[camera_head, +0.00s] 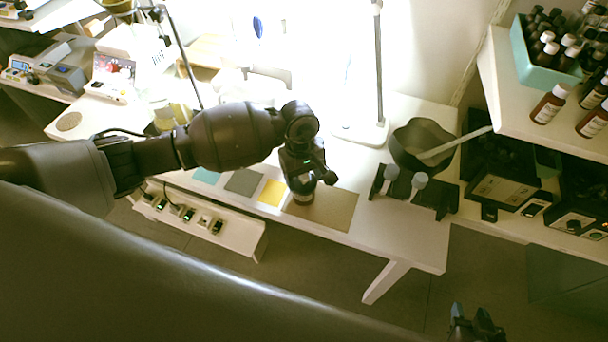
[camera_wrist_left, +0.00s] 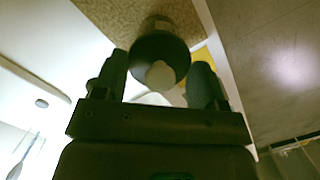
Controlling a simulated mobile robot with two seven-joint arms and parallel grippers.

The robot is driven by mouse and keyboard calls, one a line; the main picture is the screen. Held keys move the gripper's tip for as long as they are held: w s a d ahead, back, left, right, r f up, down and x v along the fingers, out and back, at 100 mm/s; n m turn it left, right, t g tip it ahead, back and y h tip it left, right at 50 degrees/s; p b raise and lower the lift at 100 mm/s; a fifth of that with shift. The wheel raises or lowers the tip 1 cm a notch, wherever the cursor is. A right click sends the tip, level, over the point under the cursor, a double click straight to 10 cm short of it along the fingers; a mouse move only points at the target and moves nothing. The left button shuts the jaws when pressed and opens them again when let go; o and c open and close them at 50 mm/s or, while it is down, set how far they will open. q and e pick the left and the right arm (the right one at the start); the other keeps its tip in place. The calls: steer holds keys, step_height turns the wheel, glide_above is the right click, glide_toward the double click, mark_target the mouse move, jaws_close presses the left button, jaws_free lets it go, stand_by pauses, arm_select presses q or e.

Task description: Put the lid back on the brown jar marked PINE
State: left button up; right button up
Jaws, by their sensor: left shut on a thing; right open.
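My left gripper (camera_head: 305,180) points down over the tan mat (camera_head: 335,208) on the white table. In the left wrist view, the left gripper (camera_wrist_left: 160,85) has its fingers on both sides of a dark round piece with a pale patch, which looks like the lid (camera_wrist_left: 150,48). My right gripper (camera_head: 475,323) is open and empty at the bottom edge.
A dark bowl (camera_head: 422,140) with a pale spatula and a black rack (camera_head: 436,193) stand right of the mat. A lamp stand base (camera_head: 360,131) is behind. Teal, grey and yellow (camera_head: 272,192) squares lie left. Brown bottles (camera_head: 549,104) stand on the right shelf.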

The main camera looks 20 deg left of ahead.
arm_select(q)
steer(key=o, duration=1.1)
steer(key=shift+r, duration=0.15)
steer(key=shift+r+p, duration=1.65)
steer(key=shift+r, duration=1.75)
jaws_close()
steer(key=shift+f+b, duration=1.7)
steer(key=shift+f, duration=0.55)
